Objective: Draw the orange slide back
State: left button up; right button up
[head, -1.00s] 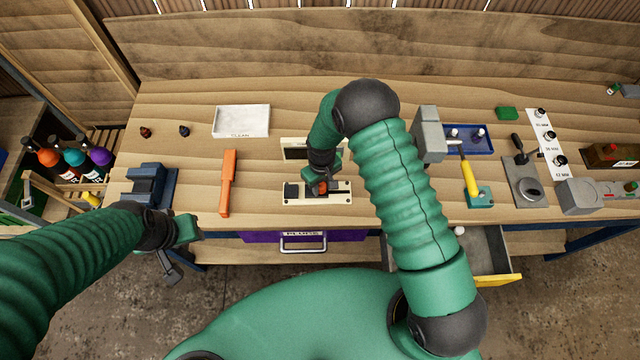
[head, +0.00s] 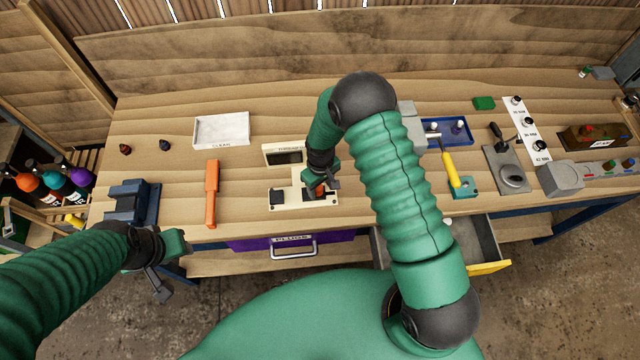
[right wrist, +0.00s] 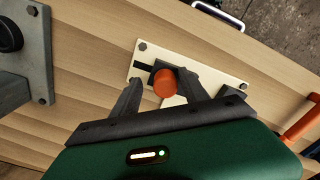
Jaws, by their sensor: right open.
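The orange slide knob (head: 319,188) stands on a cream plate (head: 288,205) at the middle of the bench, nearer the plate's right end. My right gripper (head: 321,181) is over it and partly hides it. In the right wrist view the orange knob (right wrist: 164,84) lies between the two fingers of my open right gripper (right wrist: 162,88). The cream plate (right wrist: 213,67) also shows there. My left gripper (head: 160,275) hangs off the bench's front edge at left, away from the slide; its jaws are unclear.
An orange bar (head: 211,195) and a white tray (head: 221,130) lie left of the plate. A blue vise (head: 130,203) is at far left. A yellow-handled tool (head: 450,165) and an open drawer (head: 480,245) are at right.

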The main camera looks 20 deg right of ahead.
aim_at(321, 186)
jog(key=shift+w+r, duration=0.1)
jog(key=shift+r, duration=0.1)
notch_tip(321, 186, up, 16)
jog(key=b, duration=0.4)
jog(key=shift+r, duration=0.2)
